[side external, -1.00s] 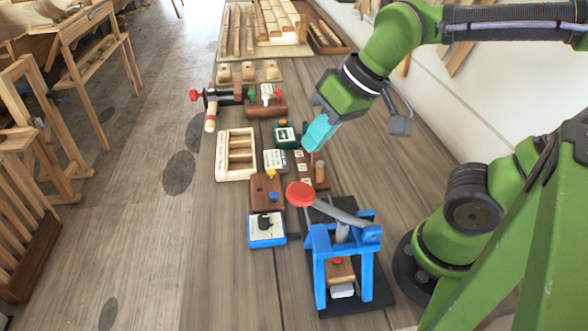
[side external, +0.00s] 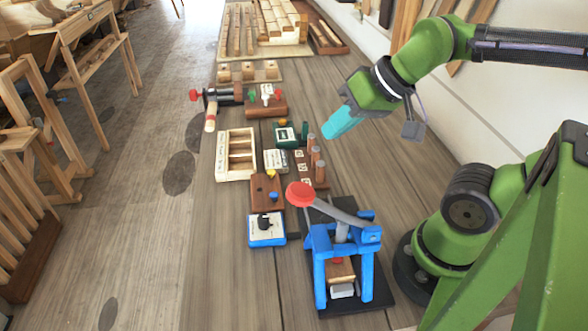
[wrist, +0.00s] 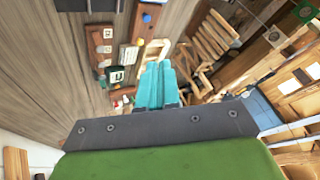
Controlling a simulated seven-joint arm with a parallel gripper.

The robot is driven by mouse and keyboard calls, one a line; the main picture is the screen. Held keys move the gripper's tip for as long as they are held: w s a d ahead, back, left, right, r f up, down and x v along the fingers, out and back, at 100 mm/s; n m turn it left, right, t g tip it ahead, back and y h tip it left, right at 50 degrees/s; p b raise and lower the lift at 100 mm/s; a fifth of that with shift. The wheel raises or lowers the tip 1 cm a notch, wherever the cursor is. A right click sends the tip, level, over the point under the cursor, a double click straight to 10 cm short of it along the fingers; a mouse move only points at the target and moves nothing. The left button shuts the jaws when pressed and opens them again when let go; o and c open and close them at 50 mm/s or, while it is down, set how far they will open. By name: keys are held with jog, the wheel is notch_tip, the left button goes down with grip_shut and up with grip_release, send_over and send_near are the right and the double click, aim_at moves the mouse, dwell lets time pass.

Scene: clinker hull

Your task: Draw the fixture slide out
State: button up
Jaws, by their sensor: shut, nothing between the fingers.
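A blue press (side external: 319,256) stands on a dark base plate (side external: 380,288) at the near end of the bench. Its grey lever ends in a red knob (side external: 300,194). Low in its frame sits a wooden block (side external: 341,272) with a red spot on top, and a whitish piece (side external: 343,291) sticks out at the front below it. I take these for the fixture slide, but cannot tell exactly where it begins. My gripper (side external: 327,133) has cyan fingers, shut and empty, up in the air behind the press and apart from it. The fingers also show in the wrist view (wrist: 159,68).
A wooden tray (side external: 221,160), a peg block (side external: 306,180), a green box (side external: 304,131), a brown board (side external: 262,203) and a blue switch box (side external: 266,242) stand along the bench's middle. A clamp (side external: 211,100) lies farther back. Bench is clear at front left.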

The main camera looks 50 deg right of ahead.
jog(key=shift+o, duration=1.1)
jog(key=shift+f, duration=0.2)
jog(key=o, duration=0.6)
jog(key=w+f+g, duration=0.2)
jog(key=w+g, duration=0.1)
jog(key=shift+d+f, duration=0.2)
jog(key=shift+o, duration=0.2)
jog(key=g, duration=0.8)
send_near(326, 217)
jog(key=x, duration=0.8)
jog(key=shift+a+f, duration=0.1)
jog(key=shift+f, duration=0.1)
jog(key=shift+c, duration=0.3)
grip_shut()
jog(key=shift+m, duration=0.3)
